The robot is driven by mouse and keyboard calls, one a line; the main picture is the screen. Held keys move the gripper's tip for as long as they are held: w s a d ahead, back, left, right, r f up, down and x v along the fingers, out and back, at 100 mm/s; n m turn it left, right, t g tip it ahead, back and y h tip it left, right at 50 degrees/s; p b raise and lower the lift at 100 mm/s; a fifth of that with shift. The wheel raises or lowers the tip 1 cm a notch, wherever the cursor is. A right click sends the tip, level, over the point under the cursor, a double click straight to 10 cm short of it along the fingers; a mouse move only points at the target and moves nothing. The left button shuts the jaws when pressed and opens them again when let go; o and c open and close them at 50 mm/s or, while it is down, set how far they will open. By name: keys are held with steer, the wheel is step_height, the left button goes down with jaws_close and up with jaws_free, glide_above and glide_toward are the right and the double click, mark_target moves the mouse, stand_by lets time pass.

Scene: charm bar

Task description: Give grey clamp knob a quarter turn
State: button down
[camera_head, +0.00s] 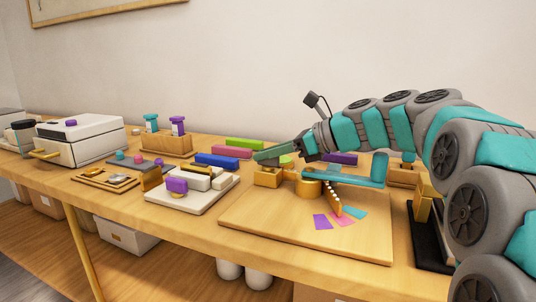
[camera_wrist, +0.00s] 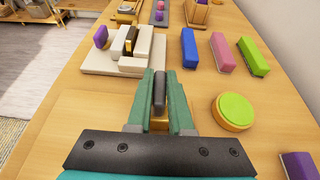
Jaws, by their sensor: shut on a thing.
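The grey clamp knob (camera_wrist: 159,92) is a dark grey upright bar above a gold block. It stands between the two green fingers of my gripper (camera_wrist: 160,85) in the wrist view, and the gripper is shut on it. In the head view my gripper (camera_head: 266,156) reaches in from the right, low over the gold clamp block (camera_head: 267,177) at the board's back left corner. The fingers hide the knob there. The knob's turn angle cannot be told.
The wooden board (camera_head: 250,230) carries a long teal bar (camera_head: 345,180) and a fan of coloured strips (camera_head: 341,217). A white tray with blocks (camera_head: 180,203) stands left. A round lime-topped gold piece (camera_wrist: 234,110) is right of my fingers in the wrist view. Coloured bars lie behind.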

steer(key=shift+r, duration=0.1)
steer(key=c, duration=0.8)
jaws_free()
steer(key=shift+d, duration=0.15)
steer(key=v, duration=0.7)
steer(key=shift+d+r, duration=0.1)
steer(key=shift+d, duration=0.2)
steer(key=shift+s, duration=0.1)
